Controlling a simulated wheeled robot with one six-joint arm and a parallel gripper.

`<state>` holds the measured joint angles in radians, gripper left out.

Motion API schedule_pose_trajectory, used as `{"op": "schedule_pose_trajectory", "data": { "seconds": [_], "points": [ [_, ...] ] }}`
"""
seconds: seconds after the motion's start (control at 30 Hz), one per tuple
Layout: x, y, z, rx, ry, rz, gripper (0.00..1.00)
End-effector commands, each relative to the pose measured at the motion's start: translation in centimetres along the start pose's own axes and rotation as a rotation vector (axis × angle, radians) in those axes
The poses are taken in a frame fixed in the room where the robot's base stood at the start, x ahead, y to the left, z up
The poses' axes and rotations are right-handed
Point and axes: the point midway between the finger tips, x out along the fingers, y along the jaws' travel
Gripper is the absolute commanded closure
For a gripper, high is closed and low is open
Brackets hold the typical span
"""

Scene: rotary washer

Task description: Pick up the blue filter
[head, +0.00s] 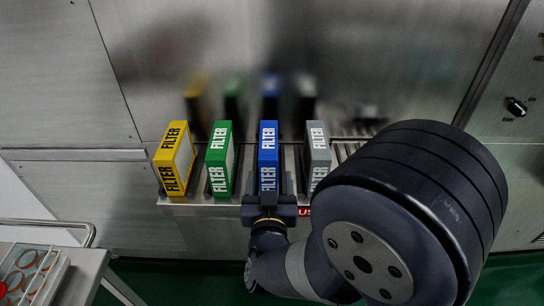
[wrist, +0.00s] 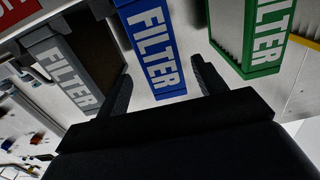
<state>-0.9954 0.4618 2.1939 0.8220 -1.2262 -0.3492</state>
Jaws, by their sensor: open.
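The blue filter (head: 268,152) stands upright on the metal shelf, between the green filter and the grey filter. In the wrist view the blue filter (wrist: 156,50) lies ahead between the two fingers, its white FILTER label facing me. My gripper (head: 272,197) is open and sits just in front of the blue filter's lower end. In the wrist view my gripper (wrist: 163,85) has one finger on each side of the blue filter, with gaps showing at its near end. The filter's lowest part is hidden by the gripper in the head view.
The green filter (head: 219,160) and yellow filter (head: 174,158) stand to the left; the grey filter (head: 318,152) stands close on the right. The metal shelf (head: 200,208) backs onto a steel wall. A cart (head: 75,270) with a tray of round items (head: 28,272) is at lower left.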

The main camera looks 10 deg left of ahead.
Motion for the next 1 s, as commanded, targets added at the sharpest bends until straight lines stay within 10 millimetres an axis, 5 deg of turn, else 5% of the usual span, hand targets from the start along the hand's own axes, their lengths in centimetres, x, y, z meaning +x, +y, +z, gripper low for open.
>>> {"op": "schedule_pose_trajectory", "data": {
  "seconds": [0.63, 1.0],
  "points": [
    [7.5, -0.3, 0.3, 0.0, -0.001, 0.001, 0.34],
    [7.9, -0.3, 0.4, 0.0, 0.0, -0.002, 0.39]
  ]
}}
